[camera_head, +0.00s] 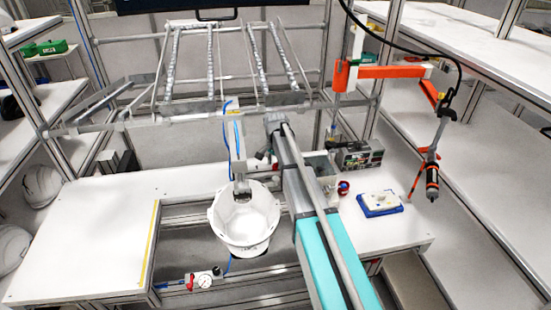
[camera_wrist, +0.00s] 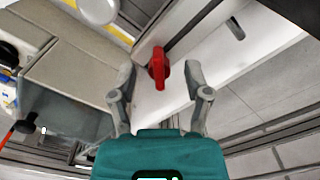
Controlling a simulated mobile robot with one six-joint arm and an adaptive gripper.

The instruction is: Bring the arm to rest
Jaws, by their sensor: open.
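My gripper (camera_wrist: 158,82) shows in the wrist view with its two grey fingers spread apart and nothing held between them. A red knob-like part (camera_wrist: 158,68) appears between the fingertips, on or near a white surface. I cannot tell how far it is from them. In the head view my teal arm (camera_head: 325,245) reaches from the bottom edge up over the table. I cannot make out the gripper's fingers in that view.
The white table (camera_head: 90,225) has a clear left part. A gauge with a red fitting (camera_head: 205,281) is at the front. A blue-and-white block (camera_head: 380,203) lies right of my arm, and an orange hanging tool arm (camera_head: 393,72) is behind it. A metal rack (camera_head: 230,105) stands at the back.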

